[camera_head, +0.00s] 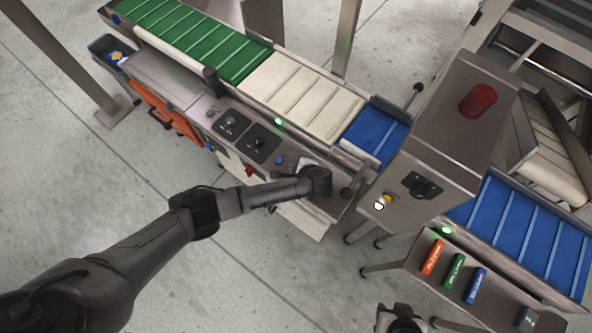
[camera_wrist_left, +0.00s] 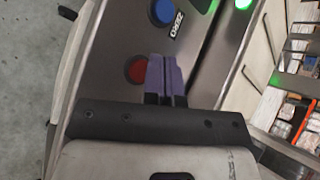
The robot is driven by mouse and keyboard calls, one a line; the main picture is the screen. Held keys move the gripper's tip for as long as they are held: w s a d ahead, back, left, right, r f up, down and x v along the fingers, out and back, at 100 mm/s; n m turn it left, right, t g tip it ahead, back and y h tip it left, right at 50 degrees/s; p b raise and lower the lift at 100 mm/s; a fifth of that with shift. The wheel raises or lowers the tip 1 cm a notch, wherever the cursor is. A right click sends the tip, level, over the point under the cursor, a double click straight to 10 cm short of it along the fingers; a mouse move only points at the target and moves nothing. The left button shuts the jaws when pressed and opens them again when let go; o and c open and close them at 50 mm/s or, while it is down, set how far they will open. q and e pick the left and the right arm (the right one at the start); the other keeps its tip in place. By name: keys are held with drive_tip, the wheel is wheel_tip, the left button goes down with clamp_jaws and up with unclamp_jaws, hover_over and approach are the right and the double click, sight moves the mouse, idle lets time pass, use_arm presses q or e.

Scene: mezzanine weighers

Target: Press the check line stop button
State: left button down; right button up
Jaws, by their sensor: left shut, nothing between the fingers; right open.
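A round red button (camera_wrist_left: 137,70) sits on the grey panel (camera_wrist_left: 105,60) in the left wrist view. A red control (camera_head: 250,171) also shows on the console in the head view. No readable label names the stop button. My left gripper (camera_wrist_left: 166,72) has its purple fingers shut and empty, just right of the red button; I cannot tell whether they touch it or the panel. My right gripper (camera_head: 400,316) is at the bottom edge, away from the console, partly cut off.
A blue button (camera_wrist_left: 162,12) with a label is beyond the red one; it also shows in the head view (camera_head: 280,160). Green (camera_head: 190,40), cream (camera_head: 300,95) and blue (camera_head: 375,133) belts run behind the console. A steel cabinet (camera_head: 440,130) stands right of it.

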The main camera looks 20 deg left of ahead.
idle(0.3)
use_arm(q)
drive_tip(key=shift+f, duration=0.25)
idle(0.4)
drive_tip(key=shift+f, duration=0.15)
